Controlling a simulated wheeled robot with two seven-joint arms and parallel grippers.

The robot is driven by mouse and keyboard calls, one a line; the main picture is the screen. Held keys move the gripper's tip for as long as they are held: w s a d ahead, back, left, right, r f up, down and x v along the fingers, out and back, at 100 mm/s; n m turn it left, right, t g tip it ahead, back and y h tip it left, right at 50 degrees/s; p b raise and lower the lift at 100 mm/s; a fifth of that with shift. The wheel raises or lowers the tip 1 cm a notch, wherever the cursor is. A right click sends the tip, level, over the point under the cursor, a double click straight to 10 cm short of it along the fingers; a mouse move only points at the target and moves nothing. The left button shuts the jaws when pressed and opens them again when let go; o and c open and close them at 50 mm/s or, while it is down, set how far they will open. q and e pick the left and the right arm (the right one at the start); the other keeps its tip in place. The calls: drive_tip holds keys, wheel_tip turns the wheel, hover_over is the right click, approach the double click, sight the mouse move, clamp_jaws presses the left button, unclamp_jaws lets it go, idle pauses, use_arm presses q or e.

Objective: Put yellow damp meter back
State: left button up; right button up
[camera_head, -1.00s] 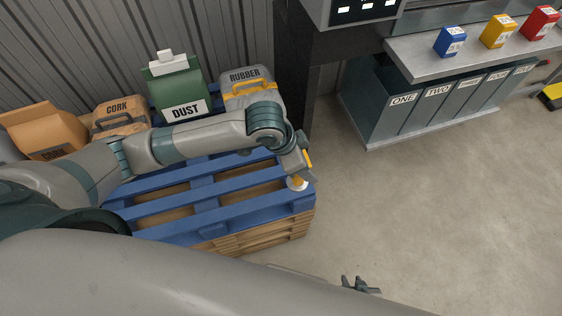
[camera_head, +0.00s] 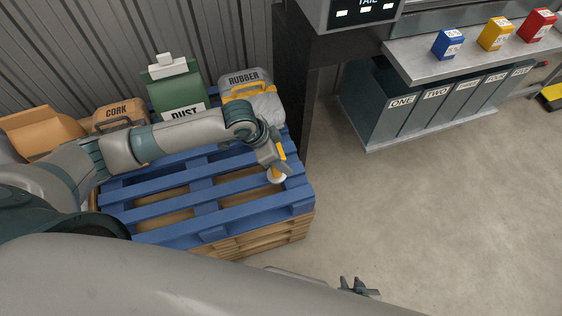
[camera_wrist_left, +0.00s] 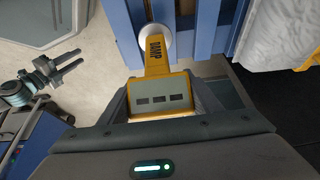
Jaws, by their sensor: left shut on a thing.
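The yellow damp meter (camera_wrist_left: 156,68) is marked DAMP and has a grey face with three dark windows and a round white end. My left gripper (camera_head: 273,162) is shut on it, its fingers beside the meter's body in the left wrist view. In the head view the meter (camera_head: 277,173) shows as a small yellow and white piece below the gripper, over the right part of the blue pallet (camera_head: 236,203). I cannot tell whether its white end touches the pallet. My right gripper (camera_head: 358,284) is at the bottom of the head view, with its fingers apart and nothing between them.
Containers marked CORK (camera_head: 120,115), DUST (camera_head: 180,92) and RUBBER (camera_head: 252,95) stand along the pallet's back. A dark post (camera_head: 314,90) stands just right of it. Blue, yellow and red boxes sit on a grey shelf (camera_head: 420,66) above numbered bins.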

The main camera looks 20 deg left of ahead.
use_arm(q)
drive_tip(key=shift+f, duration=1.8)
drive_tip(key=o, duration=1.4)
drive_tip(key=shift+f, duration=0.1)
drive_tip(key=v, duration=1.2)
drive_tip(key=shift+s, duration=0.1)
